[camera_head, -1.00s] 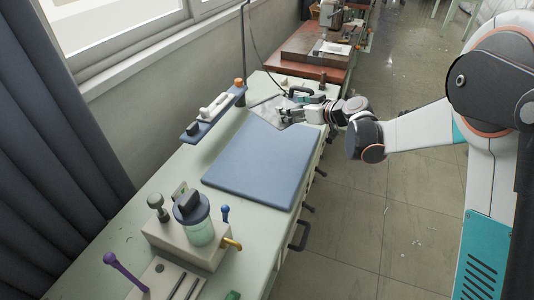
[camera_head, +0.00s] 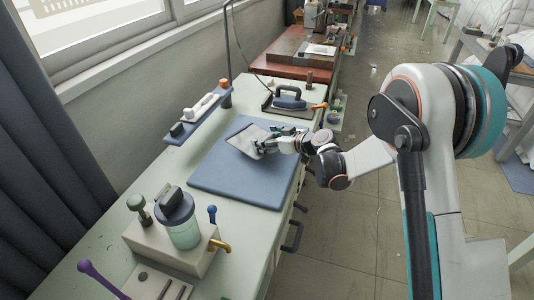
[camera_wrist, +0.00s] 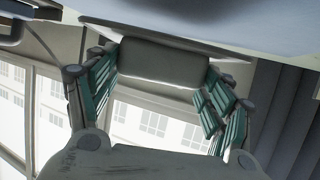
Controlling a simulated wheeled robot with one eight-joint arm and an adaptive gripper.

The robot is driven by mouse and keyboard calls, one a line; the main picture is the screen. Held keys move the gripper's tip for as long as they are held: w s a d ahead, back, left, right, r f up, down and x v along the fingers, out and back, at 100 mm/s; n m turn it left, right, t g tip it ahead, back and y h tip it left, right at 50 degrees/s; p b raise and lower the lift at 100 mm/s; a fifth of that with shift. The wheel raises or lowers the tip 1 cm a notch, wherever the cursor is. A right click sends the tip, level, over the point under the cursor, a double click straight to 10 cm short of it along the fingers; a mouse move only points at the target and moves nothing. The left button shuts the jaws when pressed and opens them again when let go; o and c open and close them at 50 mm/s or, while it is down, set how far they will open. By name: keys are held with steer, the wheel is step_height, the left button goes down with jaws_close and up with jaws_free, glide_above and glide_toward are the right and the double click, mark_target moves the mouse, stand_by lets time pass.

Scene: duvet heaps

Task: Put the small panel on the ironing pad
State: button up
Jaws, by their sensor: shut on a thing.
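The small panel (camera_head: 243,137) is a thin grey sheet, seen over the far part of the blue ironing pad (camera_head: 232,182). My gripper (camera_head: 268,143) reaches in from the right and is shut on the panel's right side. In the wrist view, the grey panel (camera_wrist: 165,62) lies between the teal-padded fingers (camera_wrist: 160,92). The panel looks slightly tilted. I cannot tell whether its far edge touches the pad. The gripper hides part of its right side.
An iron (camera_head: 289,98) stands on a dark rest beyond the pad. A raised blue shelf (camera_head: 196,117) with small items runs along the left. A beige box with a jar (camera_head: 182,218) stands at the near end. The pad's near part is bare.

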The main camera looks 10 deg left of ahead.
steer(key=shift+f+b, duration=0.85)
steer(key=shift+f, duration=1.55)
steer(key=shift+r, duration=0.1)
steer(key=o, duration=1.1)
steer(key=shift+s+d+r, duration=0.15)
steer(key=shift+d, duration=0.1)
steer(key=p+v, duration=0.3)
steer(key=v, duration=0.8)
steer(key=shift+s+d+r+p, duration=0.1)
steer(key=shift+d+r+p, duration=0.05)
steer(key=shift+p, duration=0.2)
